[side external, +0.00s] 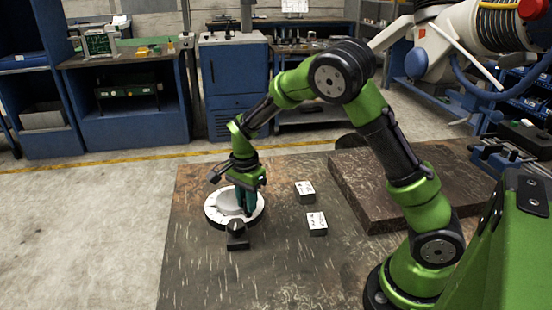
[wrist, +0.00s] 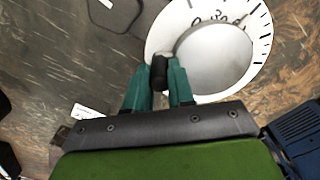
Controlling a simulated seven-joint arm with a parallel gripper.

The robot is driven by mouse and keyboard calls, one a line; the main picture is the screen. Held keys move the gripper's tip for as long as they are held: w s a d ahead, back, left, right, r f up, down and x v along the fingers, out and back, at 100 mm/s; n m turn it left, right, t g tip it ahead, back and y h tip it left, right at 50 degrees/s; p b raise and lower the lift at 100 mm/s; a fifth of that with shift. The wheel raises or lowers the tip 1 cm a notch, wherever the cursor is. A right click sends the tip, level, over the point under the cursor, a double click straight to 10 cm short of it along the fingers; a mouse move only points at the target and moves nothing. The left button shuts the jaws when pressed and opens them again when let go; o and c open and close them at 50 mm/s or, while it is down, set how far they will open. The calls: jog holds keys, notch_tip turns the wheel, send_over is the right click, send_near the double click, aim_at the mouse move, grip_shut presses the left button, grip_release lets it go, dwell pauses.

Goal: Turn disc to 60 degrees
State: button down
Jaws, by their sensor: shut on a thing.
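The disc (side external: 216,213) is a round white dial lying flat on the table. In the wrist view the disc (wrist: 259,66) shows black tick marks and some writing around a smooth grey raised centre (wrist: 215,58). A short black peg (wrist: 158,72) stands at the edge of the grey centre. My gripper (wrist: 158,80) has its two teal fingers on either side of the peg, shut on it. In the side view my gripper (side external: 247,208) reaches down over the right part of the disc. The angle readout is too small to read.
A small dark block (side external: 237,243) stands at the disc's front edge. Two small labelled blocks (side external: 305,191) and (side external: 317,223) sit to the right. A thick raised slab (side external: 390,180) lies farther right. The table's front left is clear.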

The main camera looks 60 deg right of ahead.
jog(key=shift+w+a+r, duration=0.1)
dwell(0.4)
jog(key=c, duration=1)
grip_release()
jog(key=shift+o, duration=0.2)
notch_tip(320, 180, up, 17)
